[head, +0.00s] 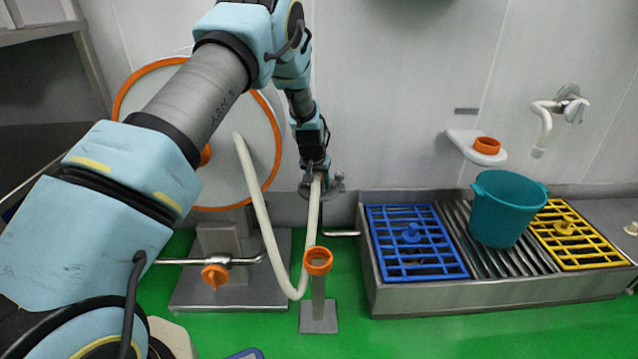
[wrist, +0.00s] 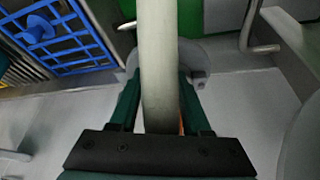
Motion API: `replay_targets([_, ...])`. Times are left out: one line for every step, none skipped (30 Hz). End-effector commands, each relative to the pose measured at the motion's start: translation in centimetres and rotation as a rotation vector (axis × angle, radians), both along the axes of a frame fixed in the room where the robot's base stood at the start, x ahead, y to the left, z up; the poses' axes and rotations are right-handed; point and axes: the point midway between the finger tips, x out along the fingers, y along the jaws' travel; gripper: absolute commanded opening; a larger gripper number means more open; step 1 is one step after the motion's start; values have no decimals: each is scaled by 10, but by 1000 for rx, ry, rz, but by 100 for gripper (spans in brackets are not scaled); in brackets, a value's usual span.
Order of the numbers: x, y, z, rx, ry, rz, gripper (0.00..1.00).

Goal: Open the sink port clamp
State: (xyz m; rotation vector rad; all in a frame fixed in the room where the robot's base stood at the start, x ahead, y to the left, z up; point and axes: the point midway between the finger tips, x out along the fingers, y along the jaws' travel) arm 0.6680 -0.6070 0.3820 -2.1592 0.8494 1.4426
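The sink port clamp (head: 334,184) is a grey fitting low on the wall, left of the sink. It also shows in the wrist view as a rounded grey body with a small lug (wrist: 197,78), partly behind the pale hose. My gripper (head: 316,172) is right at the clamp. In the wrist view its two dark green fingers (wrist: 160,82) stand apart, one on each side of the hose (wrist: 158,50), with their tips over the clamp. Whether the tips touch it I cannot tell. The clamp's middle is hidden by the hose.
The hose hangs in a loop from the orange-rimmed reel (head: 276,140) beside an orange-ringed stand (head: 318,262). The steel sink (head: 450,296) holds a blue grate (head: 412,245), a teal bucket (head: 502,215) and a yellow grate (head: 575,232). A bent metal rod (head: 342,234) is below the clamp.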

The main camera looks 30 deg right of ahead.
Motion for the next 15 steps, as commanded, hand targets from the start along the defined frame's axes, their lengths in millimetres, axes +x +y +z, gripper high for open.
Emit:
replay_targets([0,0,0,0,0,0,41])
replay_targets([0,0,0,0,0,0,37])
replay_targets([0,0,0,0,0,0,33])
replay_targets([0,0,0,0,0,0,29])
replay_targets([0,0,0,0,0,0,26])
replay_targets([0,0,0,0,0,0,22])
replay_targets([0,0,0,0,0,0,18])
replay_targets([0,0,0,0,0,0,15])
replay_targets([0,0,0,0,0,0,10])
replay_targets([0,0,0,0,0,0,7])
replay_targets([0,0,0,0,0,0,4])
replay_targets([0,0,0,0,0,0,0])
replay_targets([0,0,0,0,0,0,0])
replay_targets([0,0,0,0,0,0,0])
replay_targets([0,0,0,0,0,0,0])
